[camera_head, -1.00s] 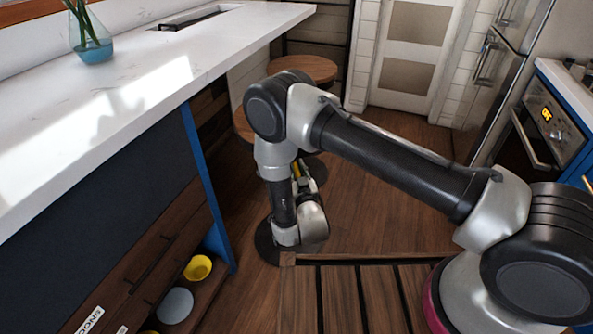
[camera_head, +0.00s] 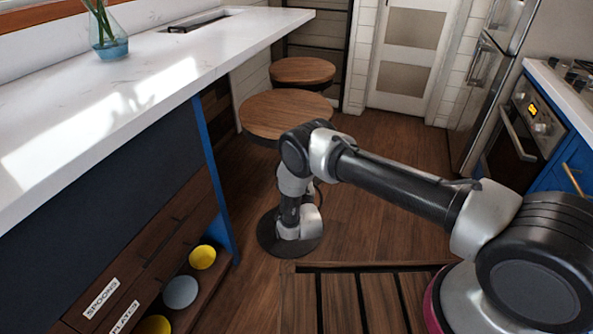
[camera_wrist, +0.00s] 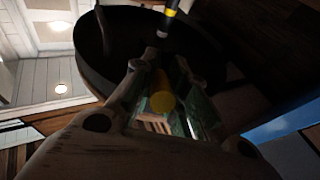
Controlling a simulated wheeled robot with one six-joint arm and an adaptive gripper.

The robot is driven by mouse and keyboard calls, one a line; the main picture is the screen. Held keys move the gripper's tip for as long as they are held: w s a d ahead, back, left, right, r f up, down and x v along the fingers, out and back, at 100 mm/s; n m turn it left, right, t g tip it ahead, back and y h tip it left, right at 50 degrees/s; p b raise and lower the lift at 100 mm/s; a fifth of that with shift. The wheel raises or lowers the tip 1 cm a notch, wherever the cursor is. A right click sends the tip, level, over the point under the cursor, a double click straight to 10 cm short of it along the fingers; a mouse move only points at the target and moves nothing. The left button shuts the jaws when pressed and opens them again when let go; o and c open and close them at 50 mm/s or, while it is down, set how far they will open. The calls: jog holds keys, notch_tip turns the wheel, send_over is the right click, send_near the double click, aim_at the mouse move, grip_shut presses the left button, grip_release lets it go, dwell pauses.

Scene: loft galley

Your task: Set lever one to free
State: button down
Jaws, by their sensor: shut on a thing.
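My gripper (camera_wrist: 165,72) shows in the wrist view, its fingers shut on a small yellow rounded thing (camera_wrist: 162,101). What that thing belongs to is unclear. Beyond the fingertips, a thin stick with a yellow band (camera_wrist: 170,13) shows in front of a dark round disc (camera_wrist: 92,52). I cannot tell whether the stick joins the held thing. In the head view my arm bends down in front of the stools, and the fingers are hidden behind it. I cannot make out a lever marked one in either view.
A white counter (camera_head: 150,75) runs along the left, with a glass vase (camera_head: 108,45) on it. Below are labelled drawers (camera_head: 140,285) and bowls, including a yellow one (camera_head: 203,257). Two wooden stools (camera_head: 285,112) stand beyond my arm. An oven (camera_head: 522,130) is right.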

jog(key=shift+w+f+t, duration=0.15)
jog(key=shift+f+t, duration=0.35)
jog(key=shift+f, duration=0.05)
jog(key=c, duration=1.4)
grip_release()
jog(key=v, duration=1.2)
